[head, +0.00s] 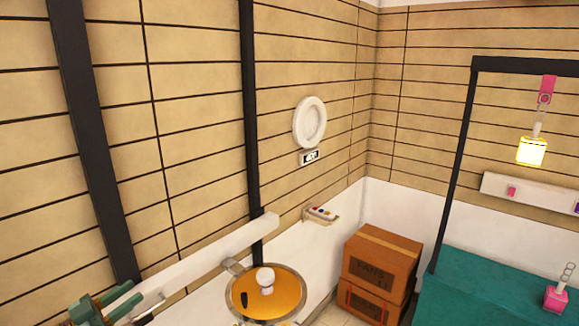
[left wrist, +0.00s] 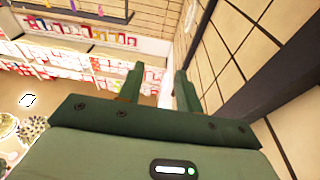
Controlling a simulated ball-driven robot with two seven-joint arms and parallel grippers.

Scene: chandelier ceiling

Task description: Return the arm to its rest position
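My left gripper (head: 98,307) is at the bottom left corner of the head view, dark green, partly cut off by the frame edge. In the left wrist view the left gripper (left wrist: 160,72) has its two green fingers apart. The gap between them is empty. No object is held. My right gripper is in neither view.
A long white rail (head: 205,252) runs along the tiled wall near the left gripper. An orange round disc (head: 285,296) with a white knob stands beside it. Stacked cardboard boxes (head: 383,257), a teal surface (head: 480,290) and a glowing yellow lamp (head: 531,152) are farther right.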

